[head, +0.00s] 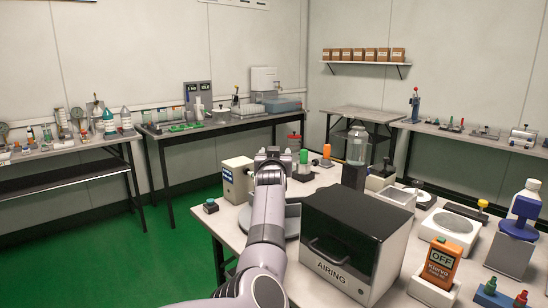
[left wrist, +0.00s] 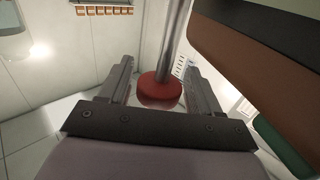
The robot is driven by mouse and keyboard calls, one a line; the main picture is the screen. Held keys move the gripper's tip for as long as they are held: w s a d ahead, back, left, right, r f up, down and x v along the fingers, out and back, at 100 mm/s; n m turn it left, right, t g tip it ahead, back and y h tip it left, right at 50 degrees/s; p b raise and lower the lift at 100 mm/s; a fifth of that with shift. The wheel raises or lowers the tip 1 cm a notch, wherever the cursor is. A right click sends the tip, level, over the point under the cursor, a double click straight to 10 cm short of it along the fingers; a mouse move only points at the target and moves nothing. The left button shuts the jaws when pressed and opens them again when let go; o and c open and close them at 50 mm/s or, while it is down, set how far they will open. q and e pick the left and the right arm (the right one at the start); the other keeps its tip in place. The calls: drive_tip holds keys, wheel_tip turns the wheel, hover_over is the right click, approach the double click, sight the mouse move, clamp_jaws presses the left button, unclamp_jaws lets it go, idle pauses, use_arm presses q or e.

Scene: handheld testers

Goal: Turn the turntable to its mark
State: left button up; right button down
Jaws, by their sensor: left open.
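A pale grey round disc, which looks like the turntable (head: 292,222), lies on the near table. My arm covers its left part, and I cannot make out a mark on it. My left gripper (head: 271,153) is above the table, beyond the disc, beside a cream box instrument. In the left wrist view, my left gripper (left wrist: 158,68) is open, with its two dark fingers apart. A red knob (left wrist: 158,90) on a grey rod shows between the fingers; I cannot tell whether they touch it. My right gripper is out of view.
The black-fronted AIRING box (head: 350,240) stands right of my arm. Green (head: 303,157) and orange (head: 326,153) pieces stand behind. The right side is crowded.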

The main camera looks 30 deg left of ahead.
use_arm(q)
drive_tip(key=shift+p+v, duration=0.3)
drive_tip(key=shift+v, duration=0.5)
drive_tip(key=shift+p+v, duration=0.35)
drive_tip(key=shift+v, duration=2.4)
